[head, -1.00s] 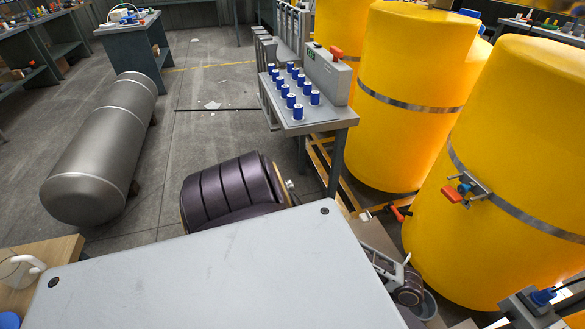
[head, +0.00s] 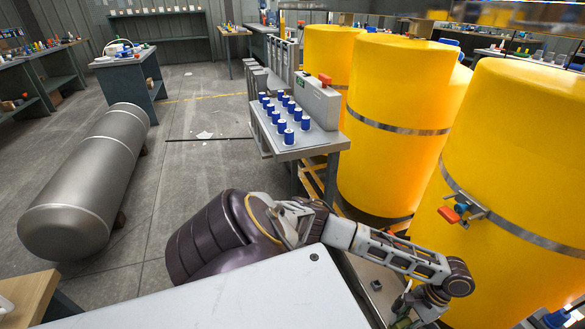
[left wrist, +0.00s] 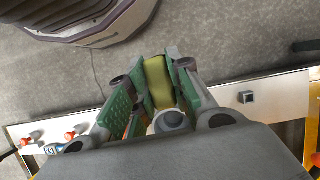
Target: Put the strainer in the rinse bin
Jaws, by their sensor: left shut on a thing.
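My left gripper (left wrist: 158,72) has its green-padded fingers closed around an olive-yellow piece (left wrist: 160,85) with a grey rounded end, which looks to be the strainer. Its far side is hidden between the pads. In the head view my left arm reaches right across the picture, and its gripper (head: 408,306) hangs low at the bottom right, beside the nearest yellow tank. The held piece is hard to make out there. I cannot make out the rinse bin in the current views. My right gripper is not in view.
Large yellow tanks (head: 395,130) stand along the right. A grey cylinder tank (head: 85,185) lies on the floor at left. A pale flat top (head: 220,295) fills the near foreground. Open floor lies between.

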